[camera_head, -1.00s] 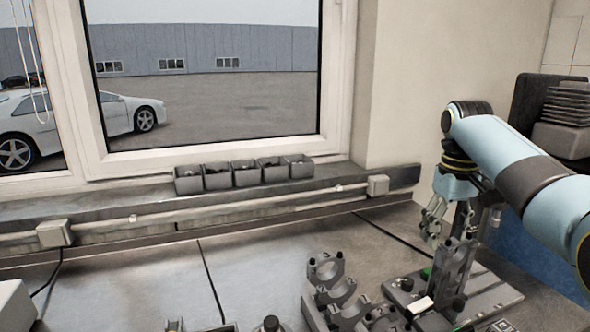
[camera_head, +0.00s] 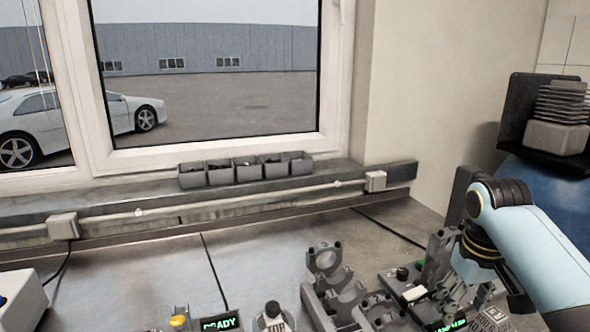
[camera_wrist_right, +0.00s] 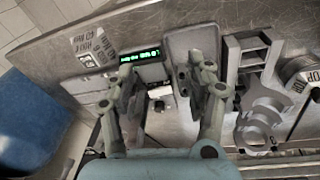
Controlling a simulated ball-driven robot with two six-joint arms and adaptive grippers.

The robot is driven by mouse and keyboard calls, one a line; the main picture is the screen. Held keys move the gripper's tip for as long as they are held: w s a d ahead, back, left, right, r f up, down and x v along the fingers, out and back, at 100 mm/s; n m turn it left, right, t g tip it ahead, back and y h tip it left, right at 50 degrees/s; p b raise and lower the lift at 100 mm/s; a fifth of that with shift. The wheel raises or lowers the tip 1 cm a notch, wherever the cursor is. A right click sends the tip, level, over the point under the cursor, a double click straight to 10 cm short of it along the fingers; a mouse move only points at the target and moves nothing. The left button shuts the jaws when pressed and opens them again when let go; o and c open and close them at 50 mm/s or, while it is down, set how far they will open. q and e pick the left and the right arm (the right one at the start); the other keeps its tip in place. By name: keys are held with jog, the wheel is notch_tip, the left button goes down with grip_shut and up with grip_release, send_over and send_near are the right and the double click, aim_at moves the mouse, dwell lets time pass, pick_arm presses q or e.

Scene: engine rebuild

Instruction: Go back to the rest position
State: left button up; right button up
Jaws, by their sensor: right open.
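My right gripper (camera_head: 468,278) is at the lower right in the head view, low over the bench beside a grey upright fixture, its fingers partly hidden. In the right wrist view my right gripper (camera_wrist_right: 160,78) is open. Its two fingers stand apart with no object visible between them, above a plate with a small green-lit display (camera_wrist_right: 140,57). My left gripper is not in view.
Grey ring-shaped holders (camera_head: 325,262) stand left of my right arm. A knob-topped part (camera_head: 271,314) and a READY display (camera_head: 220,323) are at the front edge. Small bins (camera_head: 246,170) line the sill. The bench's (camera_head: 130,285) left middle is clear.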

jog(key=s+a+r+t, duration=0.1)
jog(key=s+r, duration=0.1)
jog(key=s, duration=1.2)
jog(key=s+a+r+t, duration=0.1)
jog(key=s+t, duration=0.1)
jog(key=s, duration=1.2)
notch_tip(320, 180, down, 43)
jog(key=s+d+g+b, duration=0.2)
jog(key=s+b, duration=0.1)
jog(key=b, duration=1.2)
jog(key=s+f+b, duration=0.4)
jog(key=s+f, duration=0.4)
jog(key=f, duration=0.3)
jog(key=s+d+f+g+b, duration=0.1)
jog(key=s+f+b, duration=0.4)
jog(key=s+f, duration=0.4)
notch_tip(320, 180, down, 4)
jog(key=shift+r+m, duration=0.2)
jog(key=shift+m, duration=0.1)
